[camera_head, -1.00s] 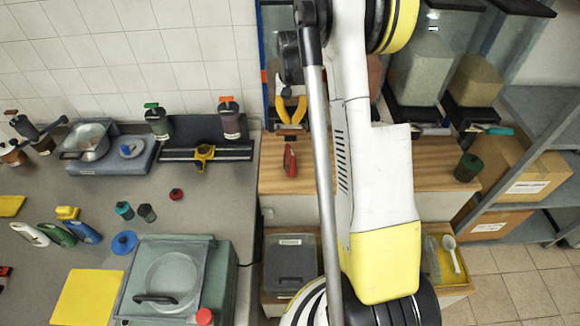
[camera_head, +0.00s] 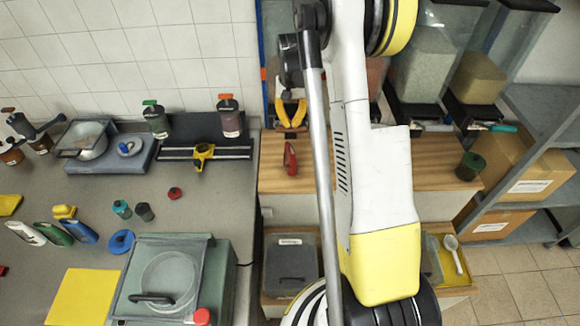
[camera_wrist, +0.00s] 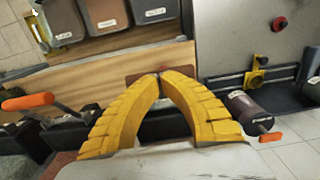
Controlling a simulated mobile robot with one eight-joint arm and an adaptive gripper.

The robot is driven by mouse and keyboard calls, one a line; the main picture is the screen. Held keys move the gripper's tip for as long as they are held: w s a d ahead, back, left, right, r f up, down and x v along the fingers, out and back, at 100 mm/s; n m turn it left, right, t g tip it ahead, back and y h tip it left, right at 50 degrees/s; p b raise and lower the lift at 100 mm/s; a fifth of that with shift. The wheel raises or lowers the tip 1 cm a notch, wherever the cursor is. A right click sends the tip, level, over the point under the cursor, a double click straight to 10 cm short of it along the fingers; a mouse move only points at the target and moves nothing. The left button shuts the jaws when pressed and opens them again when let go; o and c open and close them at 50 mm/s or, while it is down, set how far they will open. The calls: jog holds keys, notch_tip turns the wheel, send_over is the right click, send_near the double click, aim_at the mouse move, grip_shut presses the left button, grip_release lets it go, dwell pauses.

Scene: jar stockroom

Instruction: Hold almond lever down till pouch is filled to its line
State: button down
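My gripper (camera_head: 290,124) has yellow ribbed fingers, low over the back of the wooden counter in the head view. In the wrist view its fingertips (camera_wrist: 159,74) come together, and nothing clearly shows between them. A flat brown patch (camera_wrist: 140,79) lies just behind the tips; I cannot tell whether they touch it. An orange-handled lever (camera_wrist: 28,101) sticks out left of the fingers in the wrist view, apart from them. A small red object (camera_head: 290,158) stands on the counter in front of the gripper. No almond label is readable, and I cannot identify the pouch or its line.
Tall clear bins with grey-green (camera_head: 425,62) and tan (camera_head: 478,80) contents stand right of my arm. A dark green jar (camera_head: 469,166) is on the counter's right end. The grey bench on the left holds jars, bottles and a scale (camera_head: 108,155). My arm hides the counter's middle.

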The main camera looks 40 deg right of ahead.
jog(key=shift+f+b, duration=2.1)
jog(key=shift+f, duration=0.5)
dwell(5.1)
